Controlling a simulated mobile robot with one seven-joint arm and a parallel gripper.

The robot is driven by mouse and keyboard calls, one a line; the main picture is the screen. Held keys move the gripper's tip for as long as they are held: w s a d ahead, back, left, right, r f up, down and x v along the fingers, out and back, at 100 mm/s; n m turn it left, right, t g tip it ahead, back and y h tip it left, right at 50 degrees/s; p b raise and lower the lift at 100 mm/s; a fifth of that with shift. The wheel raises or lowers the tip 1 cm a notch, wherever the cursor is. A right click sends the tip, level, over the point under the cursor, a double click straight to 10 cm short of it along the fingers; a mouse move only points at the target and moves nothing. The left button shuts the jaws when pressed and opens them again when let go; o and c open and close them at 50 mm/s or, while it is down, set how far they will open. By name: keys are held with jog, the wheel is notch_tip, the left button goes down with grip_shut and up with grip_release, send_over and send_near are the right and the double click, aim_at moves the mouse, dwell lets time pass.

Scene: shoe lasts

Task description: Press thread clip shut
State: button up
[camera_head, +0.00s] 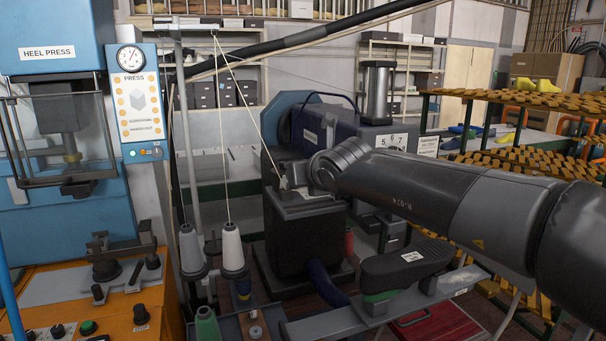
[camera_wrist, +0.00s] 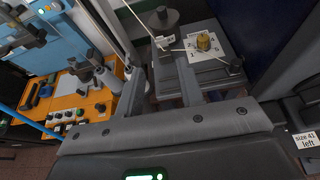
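A white thread (camera_head: 240,95) runs from a high guide down to the top of a dark box-shaped stand (camera_head: 303,245), where my gripper (camera_head: 297,181) is. In the wrist view the thread (camera_wrist: 137,20) reaches a small piece with a white tag (camera_wrist: 163,42), below a dark round part (camera_wrist: 160,19). This may be the thread clip; whether it is open or shut is too small to tell. My gripper (camera_wrist: 158,72) shows two fingers apart, just short of the tagged piece. I see nothing held between them.
A brass knob (camera_wrist: 205,41) stands on a numbered white plate just right of the fingers. Thread cones (camera_head: 232,248) stand left of the stand. A dark shoe last (camera_head: 405,268) lies at front right. The blue heel press (camera_head: 50,55) is at left.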

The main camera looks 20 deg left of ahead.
dwell(0.3)
jog(key=w+d+f+n+t+h, duration=0.3)
jog(key=w+f+n+t, duration=0.1)
jog(key=n, duration=1)
jog(key=s+a+n+g+y, duration=0.1)
jog(key=s+n+y, duration=0.15)
jog(key=n, duration=0.85)
jog(key=s+a+n+y, duration=0.2)
jog(key=n+y, duration=0.2)
jog(key=n, duration=0.7)
jog(key=shift+h, duration=0.25)
jog(key=x, duration=0.7)
jog(key=f+x, duration=0.1)
jog(key=x, duration=0.2)
jog(key=shift+w+a, duration=0.15)
jog(key=shift+w, duration=0.2)
jog(key=shift+c, duration=0.2)
